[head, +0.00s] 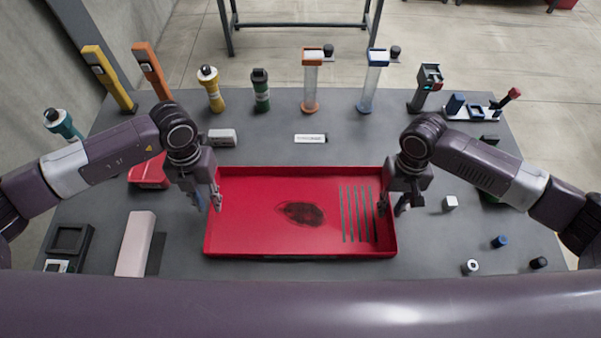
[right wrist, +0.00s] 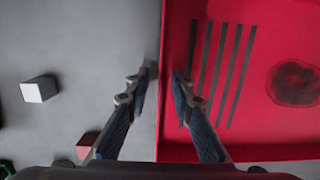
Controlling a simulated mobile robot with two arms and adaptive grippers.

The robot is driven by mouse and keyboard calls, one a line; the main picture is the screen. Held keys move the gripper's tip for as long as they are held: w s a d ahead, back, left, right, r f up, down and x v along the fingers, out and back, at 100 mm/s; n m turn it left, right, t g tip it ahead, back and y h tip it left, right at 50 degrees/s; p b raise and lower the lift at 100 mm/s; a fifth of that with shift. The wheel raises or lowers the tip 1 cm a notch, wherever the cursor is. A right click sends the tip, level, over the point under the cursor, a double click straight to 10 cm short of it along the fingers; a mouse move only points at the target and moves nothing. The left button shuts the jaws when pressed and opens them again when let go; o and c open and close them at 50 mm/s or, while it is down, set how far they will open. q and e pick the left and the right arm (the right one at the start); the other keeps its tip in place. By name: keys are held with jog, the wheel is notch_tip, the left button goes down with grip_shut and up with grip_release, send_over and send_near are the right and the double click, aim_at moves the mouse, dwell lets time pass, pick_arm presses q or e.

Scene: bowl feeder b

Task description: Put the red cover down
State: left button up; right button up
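The red cover (head: 250,228) is a wide, shallow red piece with raised edges, several dark slots on its right part and a dark oval patch in the middle. It lies level at the front centre of the grey table. My left gripper (head: 206,198) is at its left edge, with its fingers apart around the wall. My right gripper (head: 392,202) is at its right edge. In the right wrist view, the right gripper's fingers (right wrist: 160,80) stand apart, one on each side of the cover's wall (right wrist: 161,130), with gaps visible. The cover's underside is hidden.
A pink-white block (head: 137,243) and a dark tray (head: 69,240) are at the left. A white cube (head: 450,203) and small cylinders (head: 499,241) lie at the right. Behind stand several coloured posts and two clear tubes (head: 311,85).

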jog(key=shift+r, duration=0.2)
pick_arm(q)
notch_tip(320, 180, up, 9)
jog(key=w, duration=0.1)
pick_arm(e)
notch_tip(320, 180, up, 12)
jog(key=w, duration=0.1)
jog(key=shift+w+f, duration=0.2)
jog(key=shift+f, duration=0.1)
dwell(0.4)
